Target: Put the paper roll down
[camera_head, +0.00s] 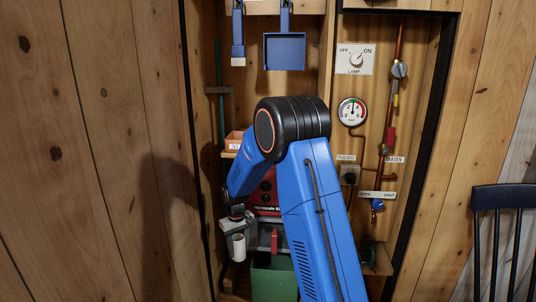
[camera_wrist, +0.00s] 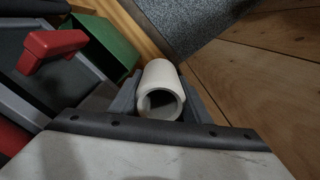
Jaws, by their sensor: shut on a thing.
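The paper roll (camera_wrist: 160,82) is a short white cylinder with a hollow core, its open end facing the wrist camera. My gripper (camera_wrist: 158,100) is shut on it, with a grey finger on each side of the roll. In the head view, the white roll (camera_head: 239,247) hangs upright below my gripper (camera_head: 238,232), left of the red machine. What lies directly under the roll is hard to tell.
A red and grey machine (camera_head: 264,194) stands in the wooden niche, partly hidden by my arm. A green bin (camera_head: 272,280) is below it; the wrist view shows a red handle (camera_wrist: 52,47) nearby. A dark chair (camera_head: 503,200) stands at right. Plank floor (camera_wrist: 265,75) and a grey mat (camera_wrist: 185,30) show.

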